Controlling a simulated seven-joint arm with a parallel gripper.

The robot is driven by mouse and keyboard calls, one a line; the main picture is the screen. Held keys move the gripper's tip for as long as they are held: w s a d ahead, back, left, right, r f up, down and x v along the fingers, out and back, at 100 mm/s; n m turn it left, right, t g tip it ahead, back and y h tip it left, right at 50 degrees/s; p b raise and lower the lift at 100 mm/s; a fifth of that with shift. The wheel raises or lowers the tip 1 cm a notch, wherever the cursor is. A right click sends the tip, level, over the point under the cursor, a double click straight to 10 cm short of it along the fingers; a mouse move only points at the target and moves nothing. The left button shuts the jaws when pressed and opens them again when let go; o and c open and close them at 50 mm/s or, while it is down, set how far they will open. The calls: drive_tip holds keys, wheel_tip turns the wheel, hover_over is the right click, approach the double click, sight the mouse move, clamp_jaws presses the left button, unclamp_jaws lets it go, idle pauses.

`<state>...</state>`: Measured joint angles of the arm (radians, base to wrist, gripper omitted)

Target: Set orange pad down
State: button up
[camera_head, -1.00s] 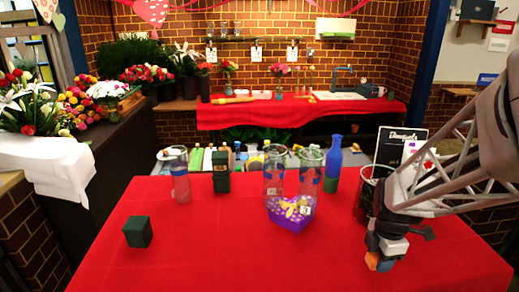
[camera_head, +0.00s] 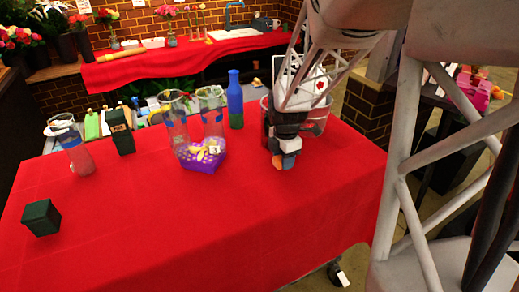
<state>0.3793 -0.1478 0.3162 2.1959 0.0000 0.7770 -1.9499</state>
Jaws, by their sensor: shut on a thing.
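My gripper (camera_head: 284,160) points down over the right part of the red-covered table, in front of a dark wire basket. A small orange piece (camera_head: 276,162), which looks like the orange pad, shows at the fingertips, with a blue piece (camera_head: 289,162) beside it. My gripper is shut on the orange pad; the pad is mostly hidden by the fingers. I cannot tell whether it touches the cloth.
A purple heart box (camera_head: 202,158) lies left of my gripper. Glass vases, a blue bottle (camera_head: 235,100) and a dark green box (camera_head: 121,132) stand behind. A green cube (camera_head: 41,217) sits at front left. The front middle of the red table (camera_head: 200,230) is clear.

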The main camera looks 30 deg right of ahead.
sight(282, 173)
drive_tip(key=shift+f, duration=1.75)
drive_tip(key=shift+f, duration=0.1)
drive_tip(key=o, duration=0.9)
wheel_tip(282, 173, up, 12)
drive_tip(key=shift+r, duration=0.15)
